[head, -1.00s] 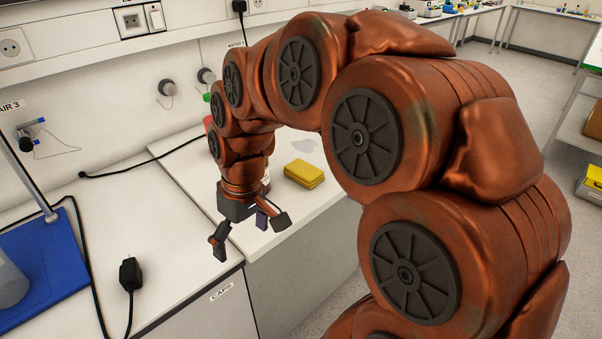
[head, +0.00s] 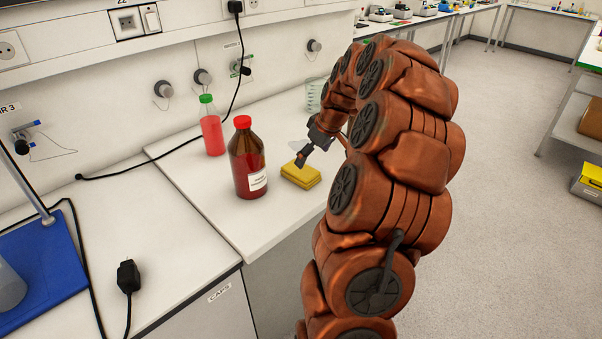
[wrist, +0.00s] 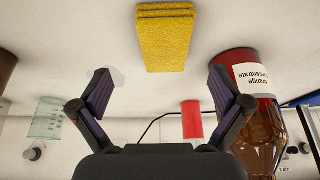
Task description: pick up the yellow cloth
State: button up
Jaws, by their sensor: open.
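The yellow cloth (head: 301,175) lies folded on the white bench top, to the right of the brown bottle. It also shows in the wrist view (wrist: 165,38), ahead of the fingers and between them from side to side. My gripper (head: 303,160) is by the cloth's far edge in the head view, partly hidden by my own arm. In the wrist view my gripper (wrist: 160,88) is open and empty, its two dark fingers spread wide. I cannot tell whether a finger touches the cloth.
A brown bottle (head: 248,165) with a red cap stands close left of the cloth. A red bottle (head: 211,128) with a green cap stands behind it. A clear beaker (head: 314,96) is at the back. A black cable (head: 130,175) crosses the bench. Bench is clear in front.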

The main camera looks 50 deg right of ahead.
aim_at(302, 170)
jog(key=shift+w+a+p+x, duration=0.2)
jog(key=shift+p+x, duration=0.5)
jog(key=shift+x, duration=0.65)
jog(key=shift+w+a+p+x, duration=0.15)
jog(key=shift+p+x, duration=0.5)
jog(key=shift+x, duration=0.75)
jog(key=shift+w+f, duration=0.15)
jog(key=shift+f, duration=0.15)
jog(key=c, duration=1.2)
jog(key=shift+r+b, duration=0.9)
jog(key=shift+r, duration=0.7)
jog(key=shift+a+r, duration=0.15)
jog(key=shift+r, duration=0.05)
jog(key=shift+s+a+b, duration=0.5)
jog(key=shift+s+a, duration=0.3)
jog(key=shift+a, duration=0.25)
jog(key=s+a+b, duration=0.1)
jog(key=s+a, duration=0.1)
jog(key=a, duration=0.1)
jog(key=s+a+r+b, duration=0.1)
jog(key=s+a, duration=0.2)
jog(key=a, duration=0.1)
jog(key=s+a+b, duration=0.1)
jog(key=s+a, duration=0.1)
jog(key=a, duration=0.1)
jog(key=shift+s+a+r+b, duration=0.15)
jog(key=shift+a+r+b, duration=0.05)
jog(key=shift+a+b, duration=0.2)
